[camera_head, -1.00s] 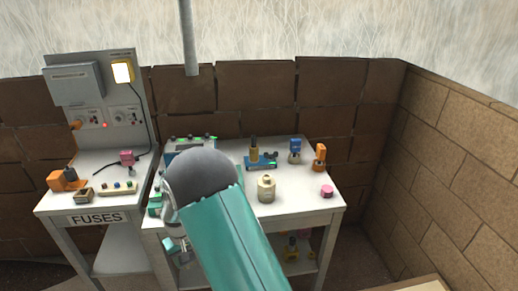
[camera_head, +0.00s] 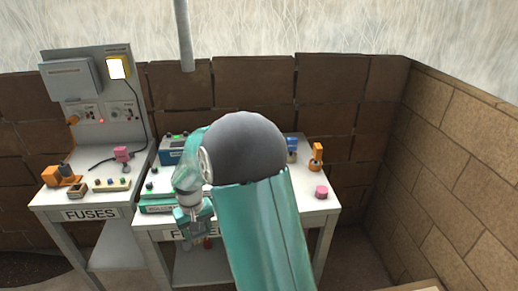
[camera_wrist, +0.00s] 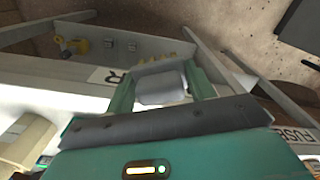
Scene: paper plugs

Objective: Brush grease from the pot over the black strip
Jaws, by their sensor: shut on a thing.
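My gripper (camera_head: 194,218) is at the front edge of the middle table, pointing down, just in front of a green-edged holder (camera_head: 157,206). In the wrist view my gripper (camera_wrist: 160,78) is shut on a pale grey block-like piece (camera_wrist: 162,92). The cream pot is hidden behind my arm in the head view. A beige object (camera_wrist: 24,142) at the lower left of the wrist view may be the pot, but I cannot tell. I cannot make out the black strip.
A blue device (camera_head: 172,150) stands at the table's back. An orange piece (camera_head: 316,157) and a pink cylinder (camera_head: 321,192) stand at its right. The FUSES table (camera_head: 50,197) adjoins on the left. A brick wall (camera_head: 460,150) bounds the right. A yellow part (camera_wrist: 76,46) shows in the wrist view.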

